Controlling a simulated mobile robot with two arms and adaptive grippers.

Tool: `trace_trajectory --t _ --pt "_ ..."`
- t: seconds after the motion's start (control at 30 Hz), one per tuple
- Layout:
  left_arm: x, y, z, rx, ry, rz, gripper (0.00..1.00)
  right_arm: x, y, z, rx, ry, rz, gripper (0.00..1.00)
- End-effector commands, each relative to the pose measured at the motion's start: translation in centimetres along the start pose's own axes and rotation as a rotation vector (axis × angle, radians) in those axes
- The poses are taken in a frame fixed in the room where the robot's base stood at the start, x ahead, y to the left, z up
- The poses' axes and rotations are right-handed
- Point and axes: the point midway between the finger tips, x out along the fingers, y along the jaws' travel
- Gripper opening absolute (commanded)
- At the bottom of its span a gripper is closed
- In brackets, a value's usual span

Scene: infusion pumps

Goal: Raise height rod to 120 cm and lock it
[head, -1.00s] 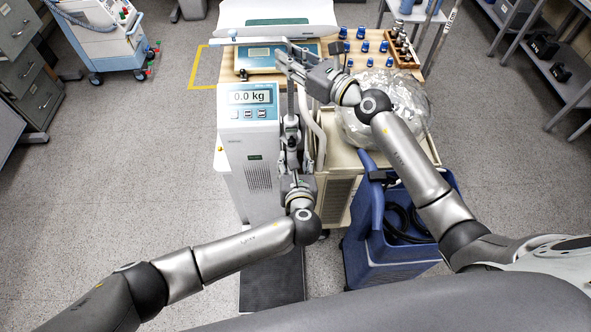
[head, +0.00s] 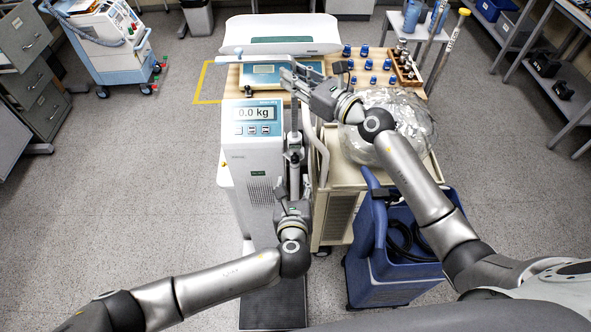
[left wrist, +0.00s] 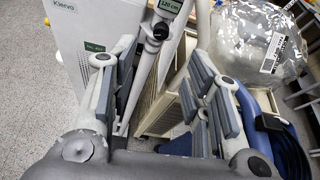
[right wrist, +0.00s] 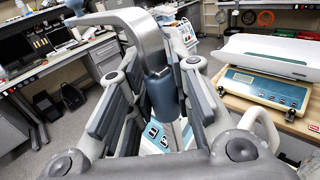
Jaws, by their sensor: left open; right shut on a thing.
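The height rod stands upright beside the scale column (head: 252,135), whose display reads 0.0 kg. My right gripper (head: 291,80) is shut on the blue-grey sleeve (right wrist: 163,95) near the rod's top, under the silver bent headpiece (right wrist: 130,22). My left gripper (head: 293,190) is open and empty, lower on the rod. In the left wrist view its fingers (left wrist: 160,95) stand apart on either side of the rod. A dark knob (left wrist: 160,30) on the collar and a green "120 cm" label (left wrist: 170,6) show just beyond them. Whether the collar is locked cannot be told.
A beige cart (head: 333,190) with a clear plastic bag (head: 400,115) stands right of the rod. A blue bin (head: 400,265) is in front of it. Floor at left is clear.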

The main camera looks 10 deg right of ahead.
Motion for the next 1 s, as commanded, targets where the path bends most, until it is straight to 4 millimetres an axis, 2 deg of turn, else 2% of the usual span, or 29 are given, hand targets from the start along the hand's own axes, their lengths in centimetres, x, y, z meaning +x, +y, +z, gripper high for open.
trace_trajectory --t 0.2,0.37,1.0 --pt "-0.2 1.1 0.1 -0.176 0.005 -0.073 0.44 0.0 -0.1 0.2 0.001 -0.004 -0.002 0.00" --pt "0.2 1.1 0.1 -0.220 0.008 -0.092 0.44 0.0 -0.1 0.2 0.001 -0.004 -0.002 0.00" --pt "7.8 0.4 0.1 -0.217 0.007 -0.091 0.44 0.0 -0.1 0.2 0.001 -0.004 -0.002 0.00"
